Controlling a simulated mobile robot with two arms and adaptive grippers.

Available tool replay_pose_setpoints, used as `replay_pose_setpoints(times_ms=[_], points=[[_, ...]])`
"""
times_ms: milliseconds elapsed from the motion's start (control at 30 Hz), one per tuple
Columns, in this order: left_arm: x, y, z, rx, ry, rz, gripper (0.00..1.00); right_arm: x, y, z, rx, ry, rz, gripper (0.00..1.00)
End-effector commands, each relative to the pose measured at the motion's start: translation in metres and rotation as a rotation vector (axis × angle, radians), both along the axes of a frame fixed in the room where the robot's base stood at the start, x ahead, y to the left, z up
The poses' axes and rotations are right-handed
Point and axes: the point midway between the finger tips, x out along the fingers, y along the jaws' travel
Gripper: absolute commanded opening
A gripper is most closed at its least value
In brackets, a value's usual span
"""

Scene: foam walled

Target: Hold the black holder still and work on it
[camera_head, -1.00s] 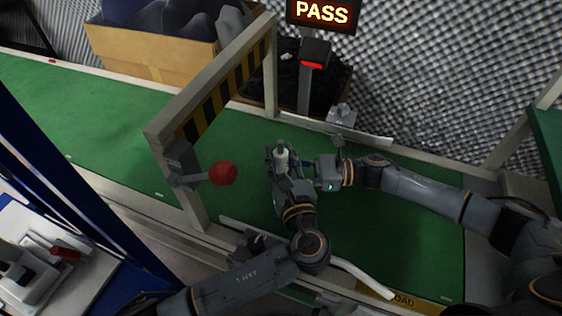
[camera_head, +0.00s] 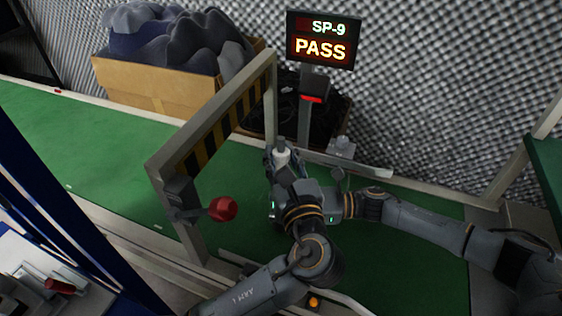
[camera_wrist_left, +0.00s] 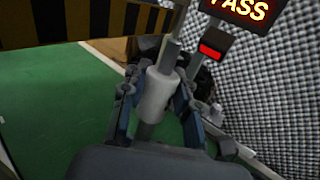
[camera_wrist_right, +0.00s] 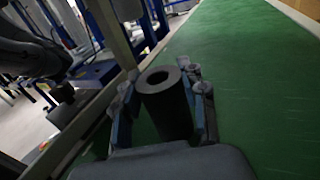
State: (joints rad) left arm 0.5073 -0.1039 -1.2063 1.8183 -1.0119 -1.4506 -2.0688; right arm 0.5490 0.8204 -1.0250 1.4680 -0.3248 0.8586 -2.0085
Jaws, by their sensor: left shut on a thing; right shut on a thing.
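My left gripper (camera_head: 282,160) is shut on a pale grey cylinder with a thinner grey rod through it; this rodded cylinder (camera_wrist_left: 157,95) stands upright between the fingers in the left wrist view. My right gripper (camera_wrist_right: 165,88) is shut on the black holder (camera_wrist_right: 168,108), a dark hollow tube with its round open end showing in the right wrist view. The holder is hidden behind my left wrist in the head view. Whether the cylinder and the holder touch cannot be told.
A green conveyor belt (camera_head: 90,150) runs beneath both grippers. A striped gate frame (camera_head: 215,135) with a red knob (camera_head: 222,209) stands left of them. Behind are a sign (camera_head: 322,40) reading SP-9 PASS and a box (camera_head: 150,85) of grey foam. Grey foam covers the wall (camera_head: 440,90).

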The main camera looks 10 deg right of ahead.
Motion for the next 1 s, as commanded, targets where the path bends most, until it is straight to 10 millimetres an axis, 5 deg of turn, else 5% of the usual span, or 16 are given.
replay_pose_setpoints(times_ms=[100, 133, 233, 667, 1000], points=[[0.0, 0.0, 0.0, -0.001, -0.001, 0.0, 0.0, 0.0, -0.001, -0.001, -0.002, 0.0, -0.002, 0.07], [0.0, 0.0, 0.0, -0.001, -0.001, 0.0, 0.0, 0.0, -0.001, -0.001, -0.002, 0.0, -0.002, 0.48], [0.0, 0.0, 0.0, 0.0, -0.001, 0.0, 0.0, 0.0, -0.001, 0.0, -0.002, 0.0, -0.001, 0.69], [0.0, 0.0, 0.0, 0.0, -0.001, 0.0, 0.0, -0.001, -0.008, 0.0, -0.001, 0.0, -0.003, 0.69], [0.0, 0.0, 0.0, 0.0, -0.001, 0.0, 0.0, -0.015, -0.075, -0.001, -0.004, 0.002, -0.004, 0.69]])
